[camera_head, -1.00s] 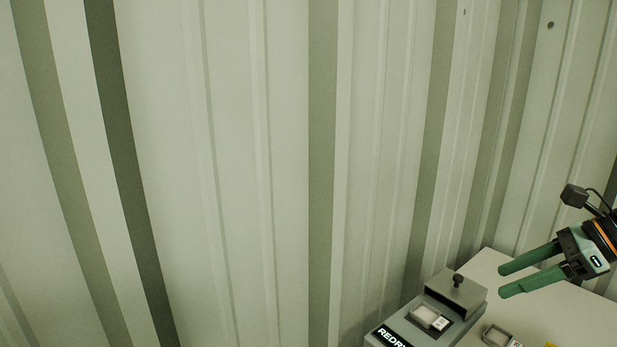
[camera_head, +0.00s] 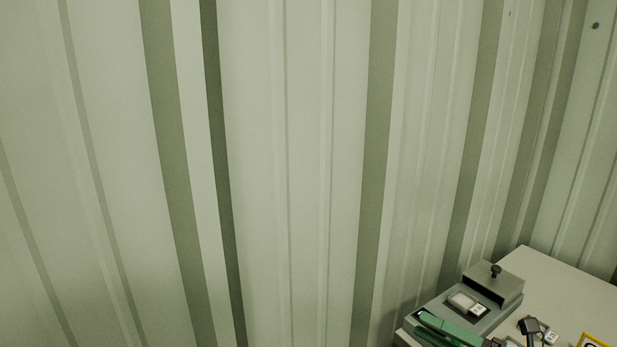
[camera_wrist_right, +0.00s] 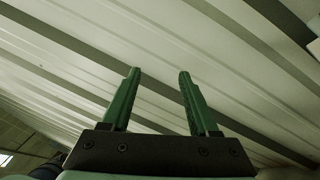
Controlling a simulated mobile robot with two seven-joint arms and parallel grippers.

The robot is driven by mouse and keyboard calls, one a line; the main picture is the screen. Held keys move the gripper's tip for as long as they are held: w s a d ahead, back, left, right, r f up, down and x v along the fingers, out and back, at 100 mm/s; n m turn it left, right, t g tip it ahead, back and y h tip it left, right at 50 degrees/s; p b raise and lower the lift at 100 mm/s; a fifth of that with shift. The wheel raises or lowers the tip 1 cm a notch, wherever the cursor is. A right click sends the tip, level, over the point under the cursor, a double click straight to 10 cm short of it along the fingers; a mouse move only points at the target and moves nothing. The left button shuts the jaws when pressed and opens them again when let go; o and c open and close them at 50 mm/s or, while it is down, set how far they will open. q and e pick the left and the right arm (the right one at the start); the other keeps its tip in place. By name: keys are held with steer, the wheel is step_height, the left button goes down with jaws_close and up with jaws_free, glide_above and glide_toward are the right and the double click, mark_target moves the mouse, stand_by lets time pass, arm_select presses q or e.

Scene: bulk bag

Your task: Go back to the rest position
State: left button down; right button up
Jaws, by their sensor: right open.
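My right gripper (camera_head: 421,323) is low at the bottom edge of the head view, its green fingers in front of the front part of a grey box-like device (camera_head: 500,286). Whether it touches the device cannot be told. In the right wrist view, the right gripper (camera_wrist_right: 159,73) has its two fingers apart with nothing between them, against the ribbed wall. My left gripper is in neither view.
A pale table (camera_head: 570,290) stands at the lower right, against a corrugated metal wall (camera_head: 300,150). The device has a black knob (camera_head: 496,270) and a small pale block (camera_head: 462,301) in it. A yellow-edged item (camera_head: 594,341) lies at the bottom right.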

steer(key=s+a+f+m+t+h, duration=0.1)
steer(key=s+f+m+h, duration=0.3)
steer(key=f+m, duration=0.5)
steer(key=s+f+m+h, duration=0.3)
steer(key=f+m+h, duration=0.1)
steer(key=f+m, duration=0.45)
steer(key=s+a+f+m+t+h, duration=0.1)
steer(key=s+f+m+h, duration=0.35)
steer(key=f+m, duration=0.45)
steer(key=s+a+f+m+g+b, duration=0.1)
steer(key=s+a+f+m+g, duration=0.2)
steer(key=s+f, duration=0.4)
steer(key=shift+s+m+g, duration=0.75)
steer(key=shift+g, duration=0.05)
